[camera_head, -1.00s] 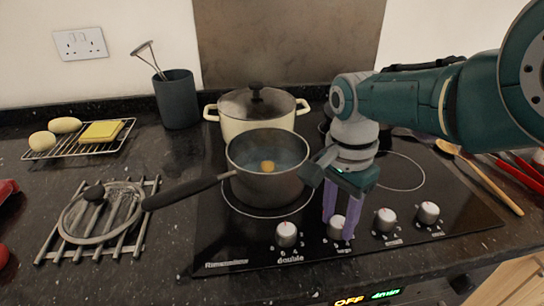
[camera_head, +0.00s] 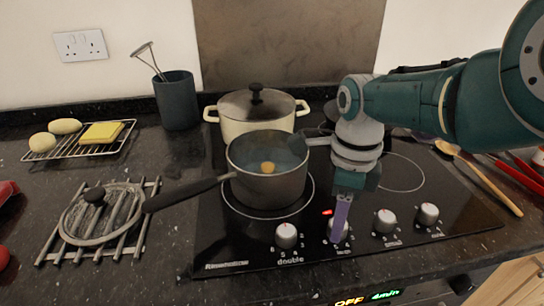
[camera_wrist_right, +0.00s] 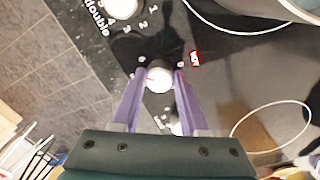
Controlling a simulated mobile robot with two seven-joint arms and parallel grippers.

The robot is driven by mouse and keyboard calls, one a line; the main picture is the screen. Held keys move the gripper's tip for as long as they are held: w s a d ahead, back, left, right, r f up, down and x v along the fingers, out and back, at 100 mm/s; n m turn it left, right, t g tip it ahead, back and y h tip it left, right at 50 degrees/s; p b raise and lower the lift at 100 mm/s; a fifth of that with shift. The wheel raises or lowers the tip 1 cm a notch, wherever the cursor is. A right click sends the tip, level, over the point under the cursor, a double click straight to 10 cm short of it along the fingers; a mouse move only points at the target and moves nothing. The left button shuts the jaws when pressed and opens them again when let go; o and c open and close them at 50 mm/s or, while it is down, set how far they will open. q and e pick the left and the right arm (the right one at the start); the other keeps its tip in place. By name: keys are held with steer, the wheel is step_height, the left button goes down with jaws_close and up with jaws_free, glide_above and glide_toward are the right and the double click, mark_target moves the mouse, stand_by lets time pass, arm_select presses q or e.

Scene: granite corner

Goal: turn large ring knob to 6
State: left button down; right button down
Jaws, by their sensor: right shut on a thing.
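The silver knob (camera_wrist_right: 159,80), second from the left in the row at the hob's front, is between the purple fingers of my right gripper (camera_wrist_right: 157,76) in the wrist view. The gripper (camera_head: 340,222) is shut on it, pointing down from above. In the head view one finger hides much of the knob, and its label is too small to read. A red mark shows on the knob's face in the wrist view; the number it points at is unclear. My left gripper is out of view.
Beside it are the "double" knob (camera_head: 287,235) and two more knobs (camera_head: 385,220) (camera_head: 428,213). A grey saucepan (camera_head: 262,180) with a yellow item inside stands close to my right gripper. A cream lidded pot (camera_head: 232,124) is behind. A small red light (camera_head: 327,212) glows on the hob.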

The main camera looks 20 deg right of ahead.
steer(key=shift+m, duration=1.9)
steer(key=shift+c, duration=2.2)
jaws_free()
step_height(320, 180, up, 10)
steer(key=p, duration=0.8)
steer(key=shift+d, duration=0.25)
steer(key=shift+f, duration=0.1)
